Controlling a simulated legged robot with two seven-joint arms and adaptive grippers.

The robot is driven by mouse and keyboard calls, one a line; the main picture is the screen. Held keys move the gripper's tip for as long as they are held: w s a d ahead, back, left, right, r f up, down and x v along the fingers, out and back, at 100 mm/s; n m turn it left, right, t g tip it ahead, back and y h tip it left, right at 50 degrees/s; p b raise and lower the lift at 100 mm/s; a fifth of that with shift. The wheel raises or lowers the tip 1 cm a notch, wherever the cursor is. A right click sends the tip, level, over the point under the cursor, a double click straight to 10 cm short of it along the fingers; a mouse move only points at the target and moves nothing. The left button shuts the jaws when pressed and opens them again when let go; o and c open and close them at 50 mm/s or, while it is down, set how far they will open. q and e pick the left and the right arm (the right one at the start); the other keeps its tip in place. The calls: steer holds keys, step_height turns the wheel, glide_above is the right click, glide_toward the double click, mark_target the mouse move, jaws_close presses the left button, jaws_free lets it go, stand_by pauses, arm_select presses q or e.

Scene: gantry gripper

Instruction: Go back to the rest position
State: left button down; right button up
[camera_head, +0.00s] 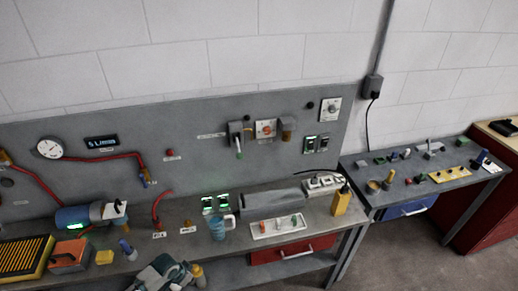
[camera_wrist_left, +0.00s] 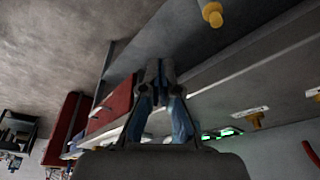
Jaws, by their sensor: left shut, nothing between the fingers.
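My left gripper (camera_head: 178,274) is at the bottom edge of the head view, in front of the long grey workbench (camera_head: 185,215). In the left wrist view my left gripper (camera_wrist_left: 160,68) has its fingers together, with nothing visible held between them. Blue surfaces show beside and behind the fingers there; I cannot tell whether they belong to the gripper or to something behind it. My right gripper is not in view.
A blue mug (camera_head: 221,228) stands right of my left gripper on the bench. A yellow knob (camera_head: 198,271) is close by the gripper. A red drawer (camera_head: 292,251) is below the bench. A second table (camera_head: 384,200) stands at the right, with open floor (camera_head: 400,265) before it.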

arm_select(q)
steer(key=s+a+f+n+t+b, duration=0.1)
steer(key=s+f+n, duration=0.1)
steer(key=f, duration=0.9)
steer(key=s+a+f+n+b, duration=0.1)
steer(key=s+a+f+b, duration=0.1)
steer(key=f, duration=0.8)
steer(key=s+f+n+y+b, duration=0.1)
steer(key=s+f, duration=0.7)
steer(key=f, duration=0.2)
steer(key=s+d+f+g+b, duration=0.1)
steer(key=s+f, duration=0.4)
steer(key=s, duration=0.5)
steer(key=s+d+f, duration=0.2)
steer(key=s+f, duration=0.3)
steer(key=s, duration=0.6)
steer(key=s+d+f+n+g+b, duration=0.1)
steer(key=s+f, duration=0.4)
steer(key=s, duration=0.6)
steer(key=shift+s+d+g+y+b, duration=0.15)
steer(key=shift+d+g+y+b, duration=0.15)
steer(key=shift+d+y+b, duration=0.1)
steer(key=shift+s+a+f, duration=0.1)
